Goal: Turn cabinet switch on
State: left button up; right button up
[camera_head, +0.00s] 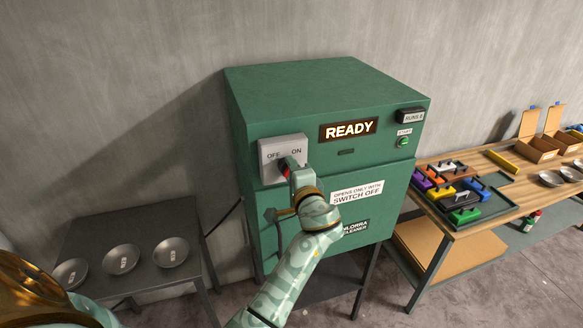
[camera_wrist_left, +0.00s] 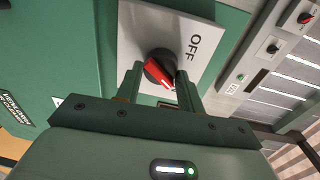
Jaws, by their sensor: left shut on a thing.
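The green cabinet (camera_head: 300,90) stands against the wall with a lit READY display (camera_head: 348,129). Its switch is a black and red knob (camera_wrist_left: 160,69) on a light plate (camera_head: 268,152) marked OFF on the left and ON on the right. The plate also shows in the left wrist view (camera_wrist_left: 140,28), with OFF beside the knob. My left gripper (camera_wrist_left: 161,88) is shut on the knob, one finger on each side. In the head view my left gripper (camera_head: 288,168) hides most of the knob. My right gripper is not in view.
A dark table (camera_head: 95,235) with several metal bowls stands at the left. A wooden bench (camera_head: 490,225) with a tray of coloured handled blocks, boxes and bowls stands at the right. The cabinet front carries a label, "opens only with switch off" (camera_head: 357,192).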

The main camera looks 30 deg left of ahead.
pick_arm(q)
jog(key=shift+m+p, duration=0.45)
jog(key=shift+m, duration=0.55)
jog(key=shift+f, duration=0.1)
jog(key=o, duration=1)
